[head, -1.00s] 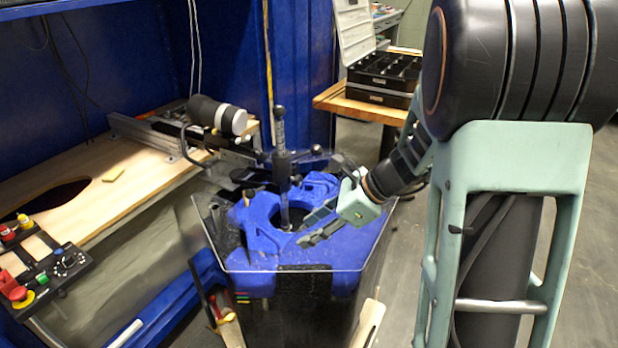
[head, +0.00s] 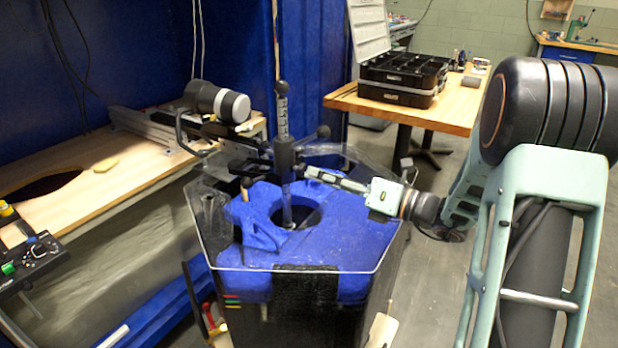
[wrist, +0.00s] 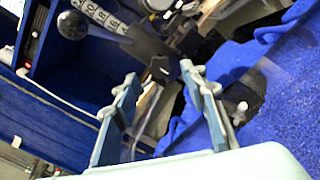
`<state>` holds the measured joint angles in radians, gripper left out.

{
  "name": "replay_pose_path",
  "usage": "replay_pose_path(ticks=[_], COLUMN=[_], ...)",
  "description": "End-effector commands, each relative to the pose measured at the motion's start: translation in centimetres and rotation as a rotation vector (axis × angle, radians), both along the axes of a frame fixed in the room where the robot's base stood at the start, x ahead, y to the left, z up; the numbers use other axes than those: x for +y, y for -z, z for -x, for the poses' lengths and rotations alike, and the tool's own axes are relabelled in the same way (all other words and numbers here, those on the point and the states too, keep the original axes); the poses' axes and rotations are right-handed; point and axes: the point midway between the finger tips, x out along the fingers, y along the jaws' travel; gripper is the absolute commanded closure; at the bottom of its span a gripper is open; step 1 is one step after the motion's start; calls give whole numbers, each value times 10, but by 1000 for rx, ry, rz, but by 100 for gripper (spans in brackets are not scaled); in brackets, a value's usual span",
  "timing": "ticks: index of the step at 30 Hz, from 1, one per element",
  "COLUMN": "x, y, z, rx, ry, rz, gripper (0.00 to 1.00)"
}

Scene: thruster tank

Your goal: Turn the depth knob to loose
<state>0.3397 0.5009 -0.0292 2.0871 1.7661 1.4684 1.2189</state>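A vertical post (head: 282,110) with a graduated scale rises through the opening in the blue tank top (head: 345,235). A dark clamp (head: 284,156) grips the post. A black ball knob (head: 323,131) sticks out at the clamp's right; which knob sets depth is not labelled. In the wrist view a black ball knob (wrist: 72,25) shows beside the numbered scale (wrist: 100,14), left of my fingers. My gripper (head: 303,171) is just right of the post, below the ball knob. In the wrist view my gripper (wrist: 160,100) has its fingers apart, with nothing held between them.
A clear cover (head: 350,268) edges the tank top. A wooden bench (head: 110,190) with a black-and-white cylinder (head: 217,102) stands at left. A control box (head: 35,260) is at the lower left. A table (head: 450,110) with a black case (head: 400,78) is behind.

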Motion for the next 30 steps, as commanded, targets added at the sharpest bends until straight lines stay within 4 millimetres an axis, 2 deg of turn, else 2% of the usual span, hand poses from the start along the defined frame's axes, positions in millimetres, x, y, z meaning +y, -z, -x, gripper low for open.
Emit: replay_pose_path(ticks=[3, 7, 19, 30], x=[18, 29, 35, 35], y=[2, 1, -1, 0], z=[-11, -19, -23, -23], rx=[-1, -1, 0, 0], ry=[-3, -2, 1, 1], rz=[1, 2, 1, 1], gripper=[60, 60, 60, 100])
